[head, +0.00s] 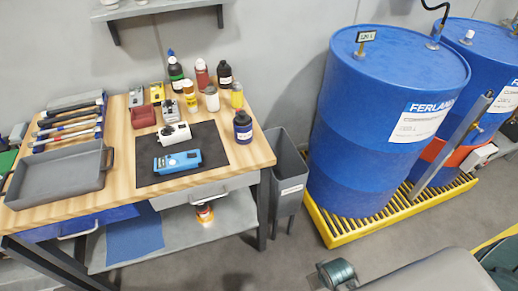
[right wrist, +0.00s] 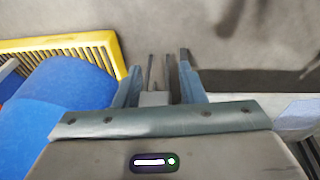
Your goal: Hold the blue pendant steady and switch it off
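The blue pendant (head: 178,162) is a small blue handheld box with pale and dark details on its face. It lies flat on the dark mat (head: 222,150) on the wooden workbench, near the front edge. Its switch is too small to make out. No gripper is near it. My left gripper is not in view. My right gripper (right wrist: 159,72) shows in the right wrist view with its two fingers apart and nothing clearly held between them. It is over the floor near the yellow grating, away from the bench.
A white device (head: 175,133) lies just behind the pendant. Several bottles stand behind the mat. A grey tray (head: 60,178) and tools fill the bench's left. A grey bin (head: 287,185) and blue drums (head: 350,130) on a yellow pallet (head: 335,233) stand to the right.

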